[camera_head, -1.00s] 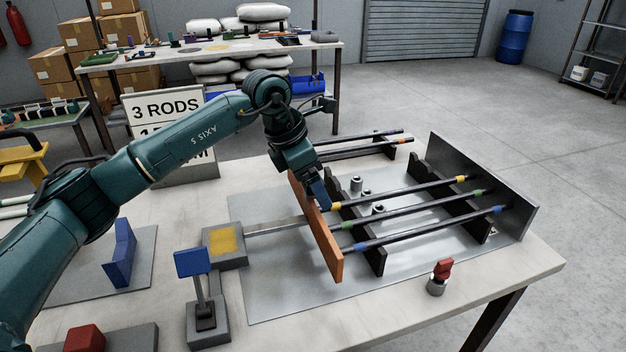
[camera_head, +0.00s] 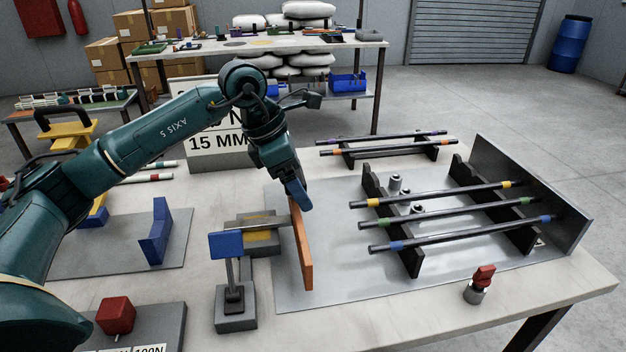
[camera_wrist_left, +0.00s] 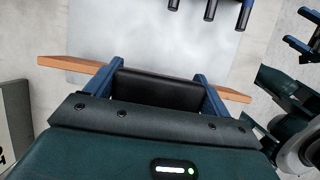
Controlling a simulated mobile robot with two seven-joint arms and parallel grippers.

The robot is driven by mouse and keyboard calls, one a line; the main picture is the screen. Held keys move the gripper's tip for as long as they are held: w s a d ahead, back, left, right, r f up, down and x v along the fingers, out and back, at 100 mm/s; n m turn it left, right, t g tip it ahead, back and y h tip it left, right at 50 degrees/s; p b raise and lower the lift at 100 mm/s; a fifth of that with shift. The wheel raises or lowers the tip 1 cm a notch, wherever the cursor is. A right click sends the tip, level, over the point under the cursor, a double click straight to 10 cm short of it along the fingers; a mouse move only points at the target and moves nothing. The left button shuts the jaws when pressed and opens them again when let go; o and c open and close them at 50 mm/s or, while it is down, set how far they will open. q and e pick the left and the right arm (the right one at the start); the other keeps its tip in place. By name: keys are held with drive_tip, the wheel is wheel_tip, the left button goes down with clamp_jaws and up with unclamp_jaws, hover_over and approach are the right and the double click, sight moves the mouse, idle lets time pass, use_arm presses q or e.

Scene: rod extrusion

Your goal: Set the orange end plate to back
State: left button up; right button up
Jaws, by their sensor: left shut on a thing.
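The orange end plate (camera_head: 306,262) stands upright across the metal fixture sheet, left of the rods and clear of their near ends. My left gripper (camera_head: 297,195) is shut on the top of the plate. In the left wrist view the orange plate (camera_wrist_left: 76,66) sticks out on both sides of my left gripper's blue fingers (camera_wrist_left: 160,80). A grey block with a yellow pad (camera_head: 262,238) and a metal bar stands just left of the plate.
Three rods (camera_head: 450,217) with yellow, green and blue bands lie on dark notched supports before a grey upright plate (camera_head: 535,200). A blue paddle on a stand (camera_head: 228,245) is close left of the plate. A red-topped knob (camera_head: 480,284) stands at front right.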

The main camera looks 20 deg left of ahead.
use_arm(q)
drive_tip(key=shift+s+a, duration=0.1)
drive_tip(key=shift+a, duration=0.05)
drive_tip(key=o, duration=1.3)
drive_tip(key=shift+a, duration=0.1)
use_arm(e)
drive_tip(key=shift+s, duration=0.1)
use_arm(q)
drive_tip(key=p+v, duration=0.1)
drive_tip(key=v, duration=1.2)
use_arm(e)
drive_tip(key=shift+w+a+f, duration=0.2)
drive_tip(key=shift+w+a, duration=0.05)
drive_tip(key=shift+a, duration=0.05)
drive_tip(key=shift+s, duration=0.1)
